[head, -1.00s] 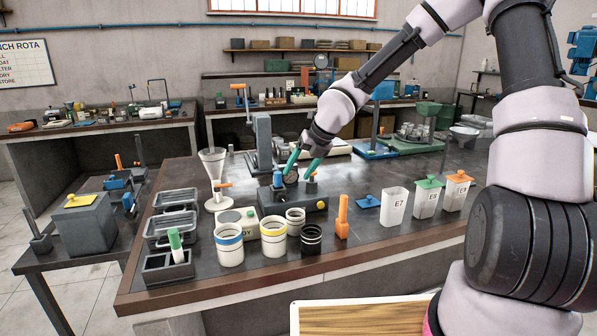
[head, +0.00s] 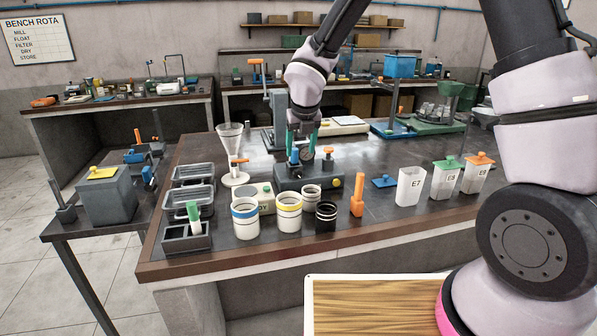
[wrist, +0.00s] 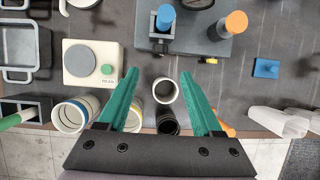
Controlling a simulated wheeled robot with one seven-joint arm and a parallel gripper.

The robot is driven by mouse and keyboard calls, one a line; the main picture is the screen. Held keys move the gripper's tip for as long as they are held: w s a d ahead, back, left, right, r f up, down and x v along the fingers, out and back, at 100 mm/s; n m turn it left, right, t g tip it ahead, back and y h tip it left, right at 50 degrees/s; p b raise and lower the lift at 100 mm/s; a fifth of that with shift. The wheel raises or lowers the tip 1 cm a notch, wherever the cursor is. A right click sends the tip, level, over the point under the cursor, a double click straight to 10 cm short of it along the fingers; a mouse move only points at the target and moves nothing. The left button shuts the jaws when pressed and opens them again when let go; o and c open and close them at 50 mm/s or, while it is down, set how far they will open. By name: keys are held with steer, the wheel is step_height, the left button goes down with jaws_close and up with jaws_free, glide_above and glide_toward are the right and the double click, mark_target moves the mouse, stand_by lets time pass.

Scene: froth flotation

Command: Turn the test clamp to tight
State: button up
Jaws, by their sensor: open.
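A dark grey block fixture (head: 290,183) with a round gauge, a blue part and an orange knob stands mid-bench; I take it as the test clamp, though no label shows. In the wrist view its block (wrist: 195,45) is at the top, with a blue upright piece (wrist: 165,18) at left and the orange knob (wrist: 236,22) at right. My gripper (head: 303,150), with teal fingers, points down over the fixture and partly hides it. In the wrist view my gripper (wrist: 160,73) is open and empty, apart from the knob and the blue piece. I cannot tell the clamp's setting.
Several ringed jars (head: 289,212) stand in front of the fixture. An orange upright tool (head: 357,195) and a white E7 container (head: 410,187) are to the right. A white balance-like box (wrist: 92,63) is left of the fixture.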

mark_target(298, 174)
steer(key=x, duration=1)
steer(key=shift+f, duration=0.2)
steer(key=shift+c, duration=0.4)
jaws_close()
